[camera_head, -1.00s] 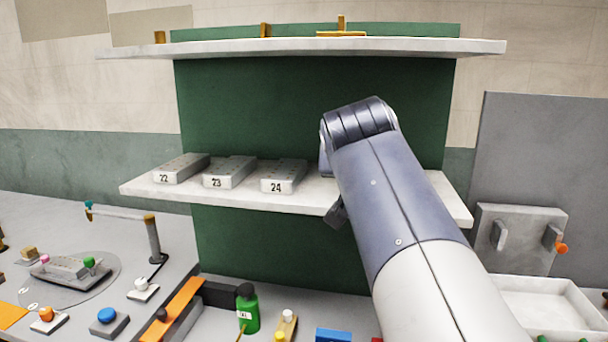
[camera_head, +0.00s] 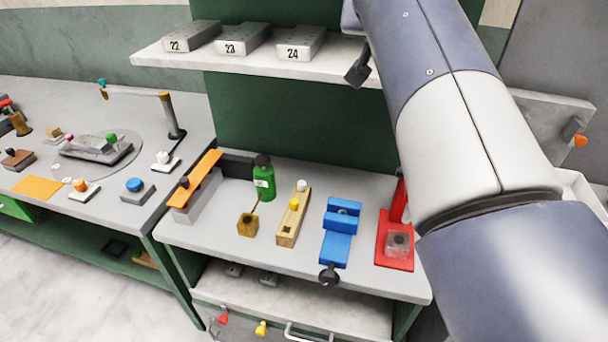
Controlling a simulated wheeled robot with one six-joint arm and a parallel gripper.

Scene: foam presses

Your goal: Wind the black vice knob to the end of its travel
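The blue vice (camera_head: 340,228) stands near the front edge of the grey workbench. Its black knob (camera_head: 329,275) sits at the vice's near end, at the bench's front edge. How far the knob is wound cannot be told from here. My arm crosses the right side of the view, reaching up past the shelf, well apart from the knob.
A red press (camera_head: 394,243) stands just right of the vice. A wooden block with pegs (camera_head: 290,222), a green bottle (camera_head: 263,180) and an orange strip (camera_head: 197,178) stand to the left. A shelf with numbered grey moulds (camera_head: 300,44) hangs above. Open floor (camera_head: 60,285) lies at lower left.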

